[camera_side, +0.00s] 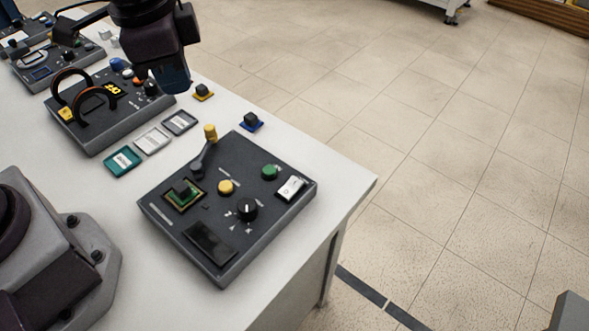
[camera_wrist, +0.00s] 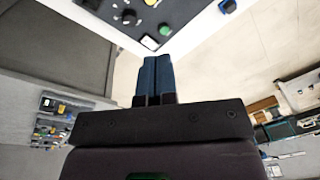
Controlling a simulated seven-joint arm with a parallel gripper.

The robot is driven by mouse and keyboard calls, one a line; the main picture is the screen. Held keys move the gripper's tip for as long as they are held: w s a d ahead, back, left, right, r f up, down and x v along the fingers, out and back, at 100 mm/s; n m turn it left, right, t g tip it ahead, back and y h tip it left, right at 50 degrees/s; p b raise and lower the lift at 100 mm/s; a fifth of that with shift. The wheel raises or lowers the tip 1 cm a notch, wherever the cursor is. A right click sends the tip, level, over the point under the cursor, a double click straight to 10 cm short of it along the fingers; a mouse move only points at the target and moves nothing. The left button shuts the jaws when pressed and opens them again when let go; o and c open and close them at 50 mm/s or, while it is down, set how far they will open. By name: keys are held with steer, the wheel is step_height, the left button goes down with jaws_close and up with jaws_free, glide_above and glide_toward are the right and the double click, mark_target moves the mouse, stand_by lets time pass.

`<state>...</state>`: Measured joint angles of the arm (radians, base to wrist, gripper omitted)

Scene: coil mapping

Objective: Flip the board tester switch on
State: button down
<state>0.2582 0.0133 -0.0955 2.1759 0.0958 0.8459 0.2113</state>
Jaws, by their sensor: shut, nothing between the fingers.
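The board tester (camera_side: 226,205) is a dark box on the near end of the white table. Its white rocker switch (camera_side: 291,188) sits at the right corner, beside a green button (camera_side: 269,172); I cannot tell which way it is set. My gripper (camera_side: 175,82) is shut and empty, above the table up and left of the tester, apart from it. In the wrist view my blue fingers (camera_wrist: 158,78) are together, with the tester (camera_wrist: 112,12) at the top edge, its switch (camera_wrist: 150,42) and green button (camera_wrist: 165,30) just beyond the fingertips in the picture.
A lever with a yellow knob (camera_side: 210,132) rises from the tester's back edge. A second dark box with looped handles (camera_side: 100,112) stands left. The table's right corner is clear.

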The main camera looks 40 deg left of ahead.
mark_target(297, 181)
steer(key=w+d+f+m, duration=0.7)
steer(key=w+d+m, duration=0.1)
steer(key=d+m, duration=0.2)
steer(key=shift+w+d+f+m, duration=0.2)
steer(key=shift+w+d+m, duration=0.2)
steer(key=f, duration=0.4)
steer(key=w+f, duration=0.1)
steer(key=f, duration=0.4)
steer(key=w+f, duration=0.1)
steer(key=f, duration=0.4)
steer(key=shift+w, duration=0.1)
